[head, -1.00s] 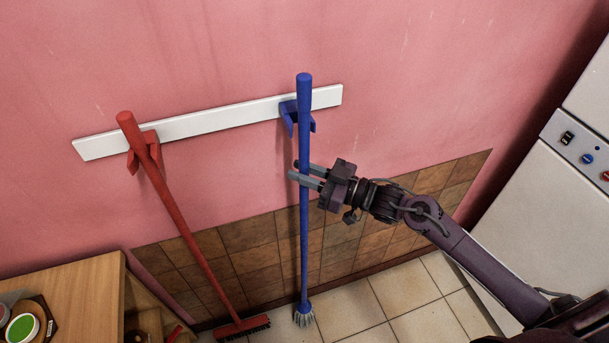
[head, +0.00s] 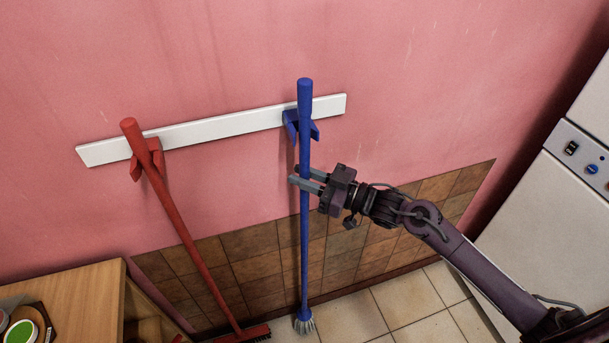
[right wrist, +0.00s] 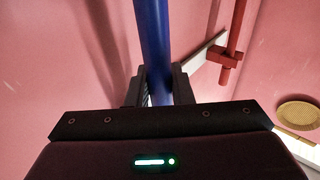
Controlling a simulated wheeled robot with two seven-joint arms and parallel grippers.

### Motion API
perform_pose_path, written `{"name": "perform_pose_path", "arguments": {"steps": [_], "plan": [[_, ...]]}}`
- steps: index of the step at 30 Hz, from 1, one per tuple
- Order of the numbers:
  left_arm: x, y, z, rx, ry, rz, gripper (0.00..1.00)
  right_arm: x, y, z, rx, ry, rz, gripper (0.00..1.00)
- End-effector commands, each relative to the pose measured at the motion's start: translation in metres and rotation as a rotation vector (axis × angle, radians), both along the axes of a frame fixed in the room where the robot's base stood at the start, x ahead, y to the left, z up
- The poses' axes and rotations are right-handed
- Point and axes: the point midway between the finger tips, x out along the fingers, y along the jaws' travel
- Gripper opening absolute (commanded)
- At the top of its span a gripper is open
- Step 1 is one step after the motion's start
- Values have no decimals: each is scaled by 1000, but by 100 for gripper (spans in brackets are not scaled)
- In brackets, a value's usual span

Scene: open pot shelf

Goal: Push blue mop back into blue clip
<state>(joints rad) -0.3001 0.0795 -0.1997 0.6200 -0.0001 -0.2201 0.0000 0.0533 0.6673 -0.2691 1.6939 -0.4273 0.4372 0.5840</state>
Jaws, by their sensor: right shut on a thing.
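The blue mop (head: 305,235) stands nearly upright, its head on the tiled floor and its thick handle top above the white rail. The blue clip (head: 290,124) is on the rail just behind the upper handle. The handle overlaps the clip in the head view, so I cannot tell whether it sits between the prongs. My right gripper (head: 302,179) is shut on the blue handle a little below the clip. In the right wrist view the mop handle (right wrist: 154,45) runs down between the fingers (right wrist: 159,88). My left gripper is not in view.
A red broom (head: 178,220) leans at a red clip (head: 147,158) on the left of the white rail (head: 220,129). A wooden cabinet (head: 75,295) stands lower left and a white appliance (head: 560,200) at right. The wall around the mop is clear.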

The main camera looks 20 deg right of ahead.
Motion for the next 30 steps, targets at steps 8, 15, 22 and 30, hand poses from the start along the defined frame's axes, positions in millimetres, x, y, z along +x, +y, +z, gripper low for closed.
{"name": "perform_pose_path", "arguments": {"steps": [8,15,22,30], "plan": [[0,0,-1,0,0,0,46,1,0,2,1,-5,0,0],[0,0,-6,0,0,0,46,9,-1,1,1,-5,0,0],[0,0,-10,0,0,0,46,17,-1,2,2,-5,0,0],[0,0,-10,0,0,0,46,19,-1,2,2,-4,0,0]]}}
